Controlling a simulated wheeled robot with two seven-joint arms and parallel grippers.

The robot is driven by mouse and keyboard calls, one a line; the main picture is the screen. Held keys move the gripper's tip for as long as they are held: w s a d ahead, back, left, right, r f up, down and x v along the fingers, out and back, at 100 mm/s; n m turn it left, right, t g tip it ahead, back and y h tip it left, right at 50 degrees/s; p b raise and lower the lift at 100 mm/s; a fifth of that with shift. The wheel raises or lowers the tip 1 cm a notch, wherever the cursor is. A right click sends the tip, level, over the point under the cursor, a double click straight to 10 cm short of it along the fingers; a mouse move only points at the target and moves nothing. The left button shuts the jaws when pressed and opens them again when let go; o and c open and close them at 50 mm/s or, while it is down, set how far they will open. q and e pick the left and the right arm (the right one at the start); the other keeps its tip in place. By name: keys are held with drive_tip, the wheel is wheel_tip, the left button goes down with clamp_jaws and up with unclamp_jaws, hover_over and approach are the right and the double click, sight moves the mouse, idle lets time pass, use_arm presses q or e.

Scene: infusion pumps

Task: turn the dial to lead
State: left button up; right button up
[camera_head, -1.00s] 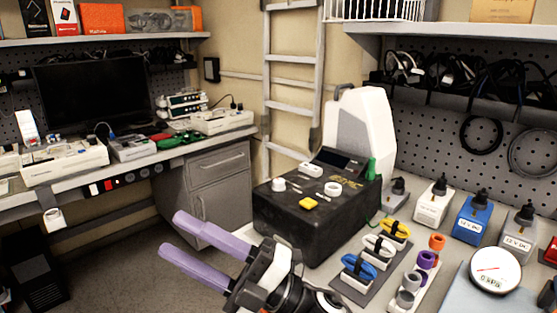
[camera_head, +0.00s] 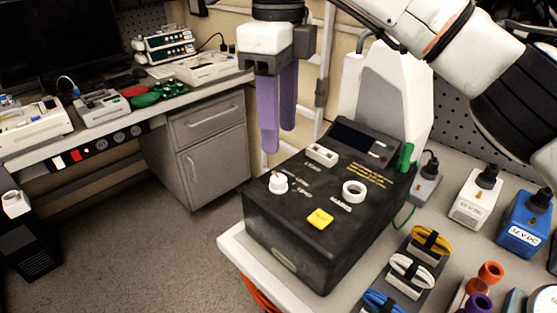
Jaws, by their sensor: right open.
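A black pump box (camera_head: 300,228) stands on the light bench. On its top, at the left, is a white dial (camera_head: 278,183) with a small red mark and white lettering beside it that is too small to read surely. My right gripper (camera_head: 278,140) comes from above with its two purple fingers pointing down. It is open and empty, and in the picture its fingertips are just above the dial, apart from it. My left gripper is not in view.
The box top also carries a white ring (camera_head: 354,191), a yellow button (camera_head: 320,219), a white switch (camera_head: 322,154) and a dark screen. Coiled cables (camera_head: 408,272) and power adapters (camera_head: 472,199) lie to the right. A grey cabinet (camera_head: 205,150) stands behind at left.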

sight(279, 179)
wheel_tip(279, 179, down, 9)
drive_tip(key=shift+s+f, duration=0.1)
drive_tip(key=shift+f, duration=0.1)
drive_tip(key=shift+c, duration=0.2)
drive_tip(key=c, duration=1)
